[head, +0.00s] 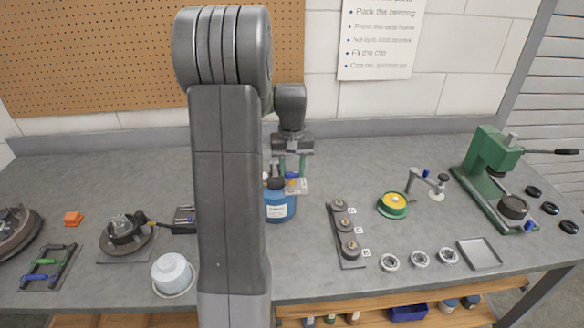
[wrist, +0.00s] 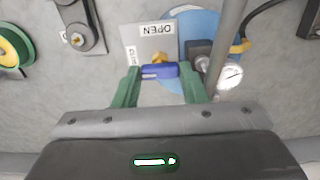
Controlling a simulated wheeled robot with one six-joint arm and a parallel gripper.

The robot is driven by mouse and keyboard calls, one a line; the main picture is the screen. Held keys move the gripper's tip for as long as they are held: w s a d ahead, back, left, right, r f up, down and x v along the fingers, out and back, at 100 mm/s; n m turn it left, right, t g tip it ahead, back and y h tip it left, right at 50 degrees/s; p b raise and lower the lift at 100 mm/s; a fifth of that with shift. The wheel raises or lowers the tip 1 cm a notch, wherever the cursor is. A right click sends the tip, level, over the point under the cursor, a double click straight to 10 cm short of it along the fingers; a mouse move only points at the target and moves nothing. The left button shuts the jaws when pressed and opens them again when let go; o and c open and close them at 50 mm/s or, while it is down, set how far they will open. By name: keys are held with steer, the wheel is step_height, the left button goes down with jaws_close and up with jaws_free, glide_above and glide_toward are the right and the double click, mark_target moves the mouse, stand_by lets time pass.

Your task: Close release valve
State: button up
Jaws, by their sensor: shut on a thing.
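The release valve has a blue handle (wrist: 160,71) on a yellow fitting (wrist: 157,58) over a grey label plate (wrist: 150,38). The plate reads OPEN along its top edge and has a sideways label, partly legible, at its left edge in the wrist view. The handle lies crosswise in that view. My gripper (wrist: 160,82) is shut on the blue handle, with a green finger at each end. In the head view, my gripper (head: 291,172) points down at the plate (head: 299,187) on the blue tank (head: 278,206). My arm hides the tank's left part.
A pressure gauge (wrist: 231,76) and a grey pipe stand close right of my gripper in the wrist view. A stand with several knobs (head: 346,228) and a green-yellow spool (head: 393,205) lie to the tank's right. A green press (head: 490,165) stands farther right.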

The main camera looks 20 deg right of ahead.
mark_target(293, 172)
stand_by(0.4)
steer(key=o, duration=1)
step_height(293, 172, up, 7)
steer(key=p, duration=0.5)
steer(key=shift+r, duration=0.15)
steer(key=shift+d+r+p, duration=0.1)
steer(key=shift+r+p, duration=0.3)
steer(key=shift+f, duration=0.1)
